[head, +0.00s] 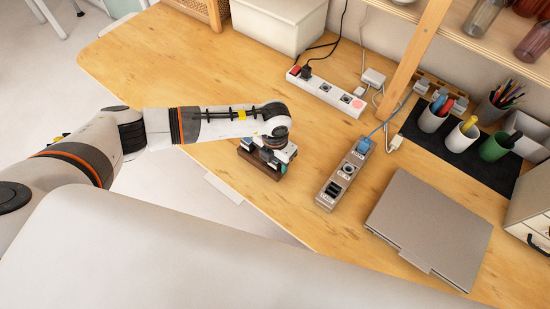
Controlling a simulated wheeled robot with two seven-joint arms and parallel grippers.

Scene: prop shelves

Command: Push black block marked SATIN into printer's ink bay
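My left arm reaches in from the left, and its gripper (268,158) points down over the wooden desk (190,80) near the front edge. A small dark brown object (262,170) with dark and bluish parts lies directly under the gripper, which hides much of it. I cannot tell whether the fingers are open or shut, or whether they touch it. I cannot make out a block marked SATIN or a printer's ink bay. My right gripper is not in view.
A grey strip (333,187) with sockets and a blue plug stands right of the gripper. A closed laptop (430,225) lies further right. A white power strip (325,92), a white bin (280,22) and pen cups (461,136) stand behind. The desk's left part is clear.

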